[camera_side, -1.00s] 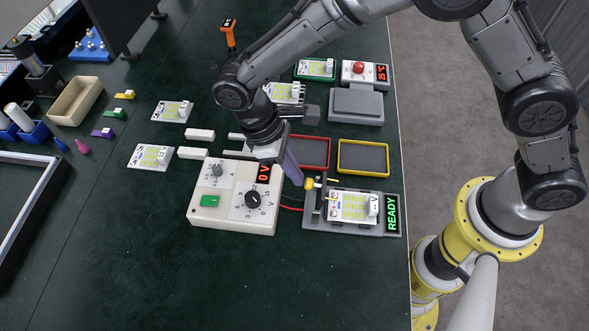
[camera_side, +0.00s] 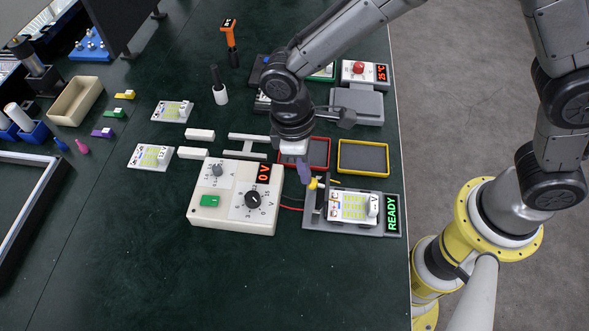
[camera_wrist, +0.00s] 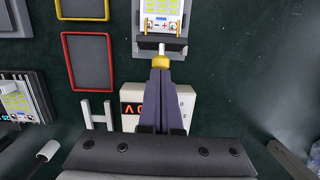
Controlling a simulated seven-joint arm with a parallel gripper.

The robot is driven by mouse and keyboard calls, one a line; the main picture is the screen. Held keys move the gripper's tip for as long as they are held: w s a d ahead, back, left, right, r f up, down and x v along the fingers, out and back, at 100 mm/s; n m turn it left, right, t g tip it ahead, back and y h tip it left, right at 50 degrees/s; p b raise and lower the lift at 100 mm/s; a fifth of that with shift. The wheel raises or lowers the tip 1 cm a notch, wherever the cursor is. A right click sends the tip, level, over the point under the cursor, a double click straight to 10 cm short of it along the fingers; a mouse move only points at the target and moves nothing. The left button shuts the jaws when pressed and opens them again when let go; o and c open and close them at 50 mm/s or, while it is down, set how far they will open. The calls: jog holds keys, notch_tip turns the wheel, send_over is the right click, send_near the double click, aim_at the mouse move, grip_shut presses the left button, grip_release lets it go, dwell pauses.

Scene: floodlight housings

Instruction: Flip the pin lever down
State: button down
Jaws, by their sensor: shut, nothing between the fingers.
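The test fixture (camera_side: 311,222) is a grey plate at the right of the bench. It carries a white board with yellow LEDs (camera_side: 353,207) and a green READY display (camera_side: 392,212). The pin lever's yellow knob (camera_side: 313,183) sticks out at the fixture's left side. In the wrist view the knob (camera_wrist: 161,62) is at the end of a short light rod, by a dark bar across the board's edge. My gripper (camera_side: 303,180) is shut and empty, its purple-grey fingertips at the knob. The fingertips (camera_wrist: 160,72) partly cover the knob; contact is not clear.
A white power supply (camera_side: 232,215) reading 0 V stands just left of the fixture, with a red wire between them. A red tray (camera_side: 327,154) and a yellow-rimmed tray (camera_side: 341,157) lie behind. The bench in front is clear.

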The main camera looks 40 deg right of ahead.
jog(key=shift+s+d+r+t+y, duration=0.15)
jog(key=shift+s+d+t+y, duration=0.4)
jog(key=shift+s+t+y, duration=0.05)
jog(key=shift+s+d+r+t+y, duration=0.15)
jog(key=shift+s+d+t+y, duration=0.4)
jog(key=shift+t+y, duration=0.05)
jog(key=s+d, duration=0.1)
jog(key=s+d+f, duration=0.1)
jog(key=s+d, duration=0.1)
jog(key=shift+s+d+f, duration=0.25)
jog(key=shift+s+d, duration=0.05)
jog(key=shift+r, duration=0.2)
jog(key=shift+r, duration=0.6)
jog(key=shift+r, duration=0.1)
